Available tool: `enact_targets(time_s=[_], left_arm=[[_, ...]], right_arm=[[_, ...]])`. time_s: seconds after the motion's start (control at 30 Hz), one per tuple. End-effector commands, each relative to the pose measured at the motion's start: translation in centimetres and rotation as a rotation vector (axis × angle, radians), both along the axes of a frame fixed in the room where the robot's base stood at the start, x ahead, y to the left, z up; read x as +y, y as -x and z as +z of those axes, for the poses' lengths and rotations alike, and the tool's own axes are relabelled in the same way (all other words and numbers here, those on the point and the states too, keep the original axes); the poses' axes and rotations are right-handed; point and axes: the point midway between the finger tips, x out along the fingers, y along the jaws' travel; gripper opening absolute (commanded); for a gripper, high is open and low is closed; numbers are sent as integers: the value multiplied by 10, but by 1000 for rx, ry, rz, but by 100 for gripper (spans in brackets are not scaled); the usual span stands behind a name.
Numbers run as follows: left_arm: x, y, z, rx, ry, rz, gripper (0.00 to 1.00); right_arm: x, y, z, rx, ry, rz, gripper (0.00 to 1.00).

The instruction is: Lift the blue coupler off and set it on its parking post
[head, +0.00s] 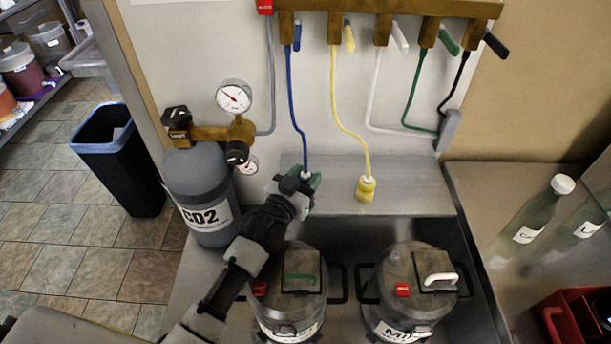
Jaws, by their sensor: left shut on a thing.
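My left gripper (306,184) is shut at the lower end of the blue hose (293,110), over the steel ledge behind the kegs. The blue coupler sits in its jaws and is mostly hidden by them; only the pale hose end above shows clearly. I cannot see a parking post under it, and I cannot tell whether the coupler touches the ledge (415,185). A yellow coupler (365,188) stands on the same ledge to the right, on the yellow hose. My right gripper is not in view.
Two steel kegs (290,312) (395,318) stand in front of the ledge. A grey CO2 cylinder (198,185) with gauges stands left of my gripper. The brown manifold (400,8) is above. Bottles (535,215) and a red crate (565,322) are at right.

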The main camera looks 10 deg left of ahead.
Motion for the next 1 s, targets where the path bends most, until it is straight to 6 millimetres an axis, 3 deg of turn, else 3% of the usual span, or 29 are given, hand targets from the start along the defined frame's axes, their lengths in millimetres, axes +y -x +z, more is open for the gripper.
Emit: enact_targets(time_s=[1.0], left_arm=[[0,0,-8,-1,-1,0,12]], right_arm=[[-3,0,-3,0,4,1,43]])
